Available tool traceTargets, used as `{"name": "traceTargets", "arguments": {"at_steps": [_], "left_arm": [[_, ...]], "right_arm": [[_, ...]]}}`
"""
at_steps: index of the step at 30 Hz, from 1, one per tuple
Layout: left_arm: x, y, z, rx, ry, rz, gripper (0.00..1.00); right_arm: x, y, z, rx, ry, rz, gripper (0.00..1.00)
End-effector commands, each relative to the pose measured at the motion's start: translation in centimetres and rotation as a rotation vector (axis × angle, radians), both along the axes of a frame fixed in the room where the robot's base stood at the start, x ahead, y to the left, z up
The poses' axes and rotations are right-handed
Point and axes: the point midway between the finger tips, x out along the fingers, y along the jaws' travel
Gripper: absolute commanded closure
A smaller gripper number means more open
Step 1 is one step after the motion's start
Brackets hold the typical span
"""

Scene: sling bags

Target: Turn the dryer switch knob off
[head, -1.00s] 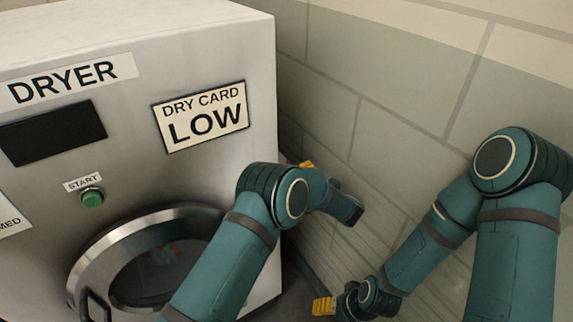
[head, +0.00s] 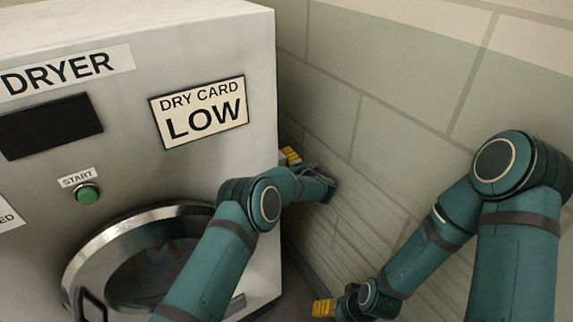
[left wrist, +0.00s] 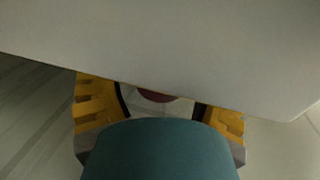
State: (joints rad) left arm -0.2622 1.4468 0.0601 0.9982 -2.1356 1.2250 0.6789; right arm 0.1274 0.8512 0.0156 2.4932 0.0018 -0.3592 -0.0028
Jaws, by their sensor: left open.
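The dryer (head: 150,175) is a metal cabinet with a round door, a dark display and a green START button (head: 87,194). My left arm reaches past its right side, and my left gripper (head: 290,156) shows only as a yellow finger at the cabinet's edge. In the left wrist view my left gripper (left wrist: 160,108) is open, a yellow finger on each side. A dark red rounded thing (left wrist: 157,96), possibly the switch knob, shows between the fingers, partly hidden by a pale panel. I cannot tell whether they touch it. My right gripper (head: 323,307) is low, apart from the dryer.
A pale tiled wall (head: 400,110) stands to the right, leaving a narrow gap beside the dryer where my left wrist is. A card reading DRY CARD LOW (head: 200,112) is on the dryer's front. A pale panel (left wrist: 160,50) spans the left wrist view.

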Motion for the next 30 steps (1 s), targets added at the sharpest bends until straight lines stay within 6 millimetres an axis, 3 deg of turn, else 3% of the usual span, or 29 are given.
{"name": "traceTargets", "arguments": {"at_steps": [1,7,16,30], "left_arm": [[0.0,0.01,0.01,0.0,0.0,0.0,0.25],[-0.02,0.01,0.02,0.0,0.0,0.001,0.93],[-0.03,0.02,-0.08,0.039,-0.048,0.002,0.93],[0.0,0.1,-0.14,0.249,-0.338,0.001,0.93]], "right_arm": [[0.01,0.0,0.01,0.0,0.0,0.0,0.25],[0.0,0.0,0.0,0.0,0.0,0.0,0.25],[-0.01,0.0,0.0,0.0,0.0,0.0,0.25],[-0.01,0.0,0.0,0.0,0.0,0.0,0.25]]}}
